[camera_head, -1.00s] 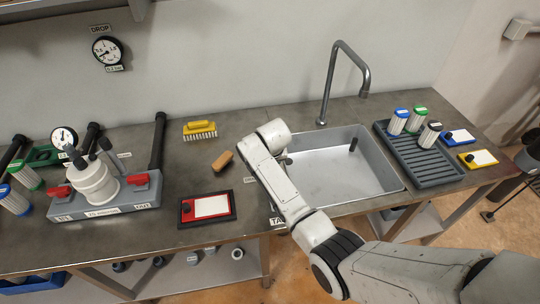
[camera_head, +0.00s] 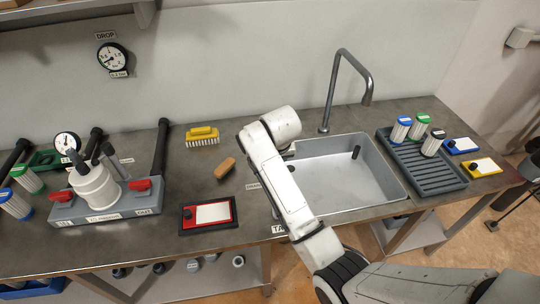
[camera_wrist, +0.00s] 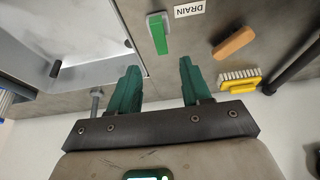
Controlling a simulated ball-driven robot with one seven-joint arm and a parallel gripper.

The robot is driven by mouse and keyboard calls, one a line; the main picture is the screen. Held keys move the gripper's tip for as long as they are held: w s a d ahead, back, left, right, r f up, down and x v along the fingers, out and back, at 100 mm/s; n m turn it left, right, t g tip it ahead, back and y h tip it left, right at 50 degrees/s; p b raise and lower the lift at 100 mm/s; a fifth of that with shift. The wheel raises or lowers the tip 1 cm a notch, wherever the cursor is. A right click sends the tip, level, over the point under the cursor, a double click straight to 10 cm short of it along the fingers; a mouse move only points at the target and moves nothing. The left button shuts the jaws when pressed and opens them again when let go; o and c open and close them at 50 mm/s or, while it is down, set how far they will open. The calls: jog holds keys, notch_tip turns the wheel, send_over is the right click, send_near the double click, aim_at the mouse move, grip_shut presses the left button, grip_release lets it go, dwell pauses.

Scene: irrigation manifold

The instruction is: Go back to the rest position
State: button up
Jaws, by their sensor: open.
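My gripper (camera_wrist: 158,85) shows in the wrist view with its two green fingers spread wide and nothing between them. It hangs over the counter beside the sink's edge. In the head view my white arm reaches across the front left of the sink (camera_head: 388,181), and the fingers are hidden behind it. In the wrist view a green-handled item (camera_wrist: 158,33) lies on the counter beside a DRAIN label (camera_wrist: 190,8), apart from the fingers.
A red-framed card (camera_head: 208,214) is near the front edge. The manifold (camera_head: 105,203) stands at left. A faucet (camera_head: 330,95) rises behind the sink; a ribbed tray (camera_head: 425,170) holds filters at right.

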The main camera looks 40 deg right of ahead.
jog(key=shift+n+g+y, duration=0.3)
jog(key=shift+n+y, duration=0.1)
jog(key=shift+n, duration=0.4)
jog(key=s+a+f, duration=0.1)
jog(key=s, duration=0.1)
jog(key=s+a+f, duration=0.4)
jog(key=s, duration=0.1)
jog(key=s+a+f+n, duration=0.1)
jog(key=s+a, duration=0.2)
jog(key=s, duration=0.5)
jog(key=s+a+f+n+g+y, duration=0.1)
jog(key=s+a+n, duration=0.1)
jog(key=s, duration=0.6)
jog(key=s+a+f+n+g, duration=0.1)
jog(key=s+a, duration=0.3)
jog(key=s, duration=0.4)
jog(key=shift+a+n+y+b, duration=0.25)
jog(key=shift+n+y+b, duration=0.05)
jog(key=shift+b, duration=0.05)
